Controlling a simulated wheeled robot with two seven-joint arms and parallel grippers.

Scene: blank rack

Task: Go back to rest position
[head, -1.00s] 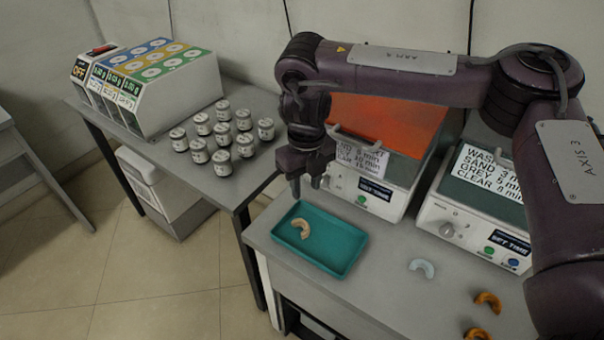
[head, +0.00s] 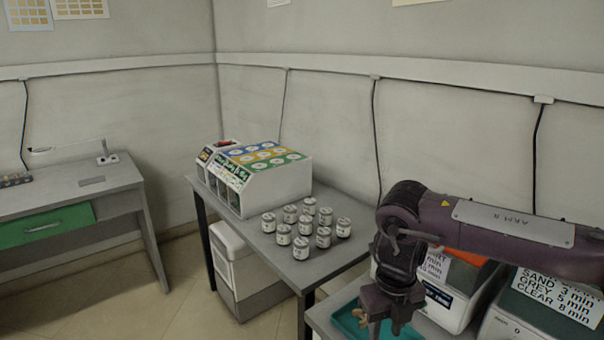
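My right arm comes in from the right side of the head view. Its dark purple gripper (head: 386,328) hangs fingers down at the bottom edge, in front of the teal tray (head: 346,320). The fingers look apart with nothing between them; their tips are close to the frame's edge. A tan curved piece (head: 361,315) lies in the tray, partly hidden by the gripper. My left gripper is not in view.
A grey table (head: 285,265) holds several lidded jars (head: 303,248) and a white dispenser box (head: 275,190). Machines with time labels (head: 560,300) stand at lower right. A desk with a green drawer (head: 45,228) is at left. Open floor lies between.

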